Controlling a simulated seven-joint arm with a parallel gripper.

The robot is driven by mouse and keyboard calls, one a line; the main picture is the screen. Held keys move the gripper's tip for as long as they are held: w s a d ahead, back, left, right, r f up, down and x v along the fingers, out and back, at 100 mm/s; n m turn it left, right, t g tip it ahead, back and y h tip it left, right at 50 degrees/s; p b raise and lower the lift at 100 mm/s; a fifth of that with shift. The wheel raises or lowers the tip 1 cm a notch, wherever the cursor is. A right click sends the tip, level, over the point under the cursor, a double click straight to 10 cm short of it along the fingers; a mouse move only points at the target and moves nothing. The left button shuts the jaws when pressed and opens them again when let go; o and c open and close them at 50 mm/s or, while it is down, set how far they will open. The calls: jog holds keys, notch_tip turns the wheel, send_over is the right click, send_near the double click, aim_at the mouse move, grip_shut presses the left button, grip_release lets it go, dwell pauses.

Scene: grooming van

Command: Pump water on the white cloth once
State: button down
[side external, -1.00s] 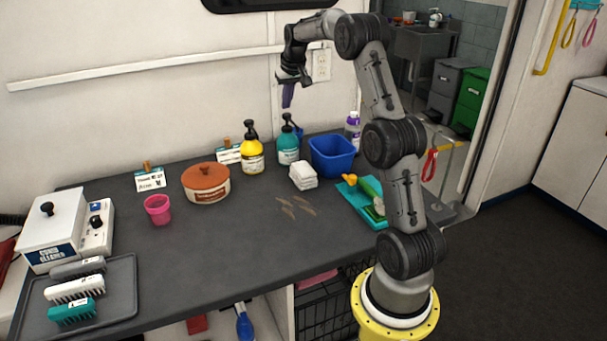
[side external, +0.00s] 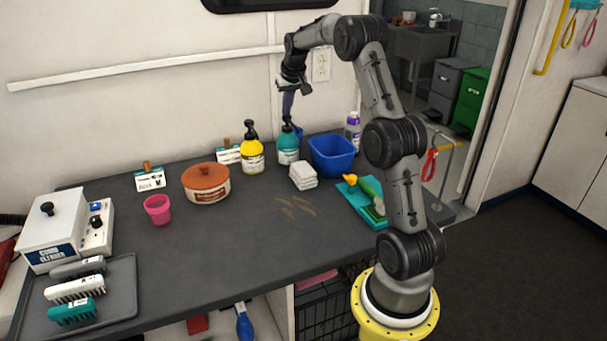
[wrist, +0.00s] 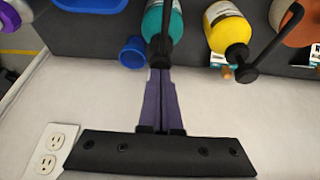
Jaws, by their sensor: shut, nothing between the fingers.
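A white folded cloth (side external: 303,175) lies on the dark table in front of the pump bottles. A teal pump bottle (side external: 288,150) stands behind it, and a yellow pump bottle (side external: 252,157) stands to its left. My gripper (side external: 288,113) is shut and empty, pointing down right at the teal bottle's pump top. In the wrist view, the gripper's purple fingers (wrist: 160,74) are together and meet the black pump head of the teal bottle (wrist: 174,18); I cannot tell if they touch it. The yellow bottle (wrist: 228,28) is to the right there. What the bottles hold is not readable.
A blue bin (side external: 332,156) stands right of the teal bottle, with a purple-capped bottle (side external: 352,130) behind it. A lidded pot (side external: 206,184) and pink cup (side external: 158,209) are to the left. A teal tray (side external: 362,204) lies right. The front middle table is mostly clear.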

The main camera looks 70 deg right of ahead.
jog(key=shift+f, duration=0.7)
jog(key=shift+r, duration=1.6)
jog(key=shift+r, duration=2)
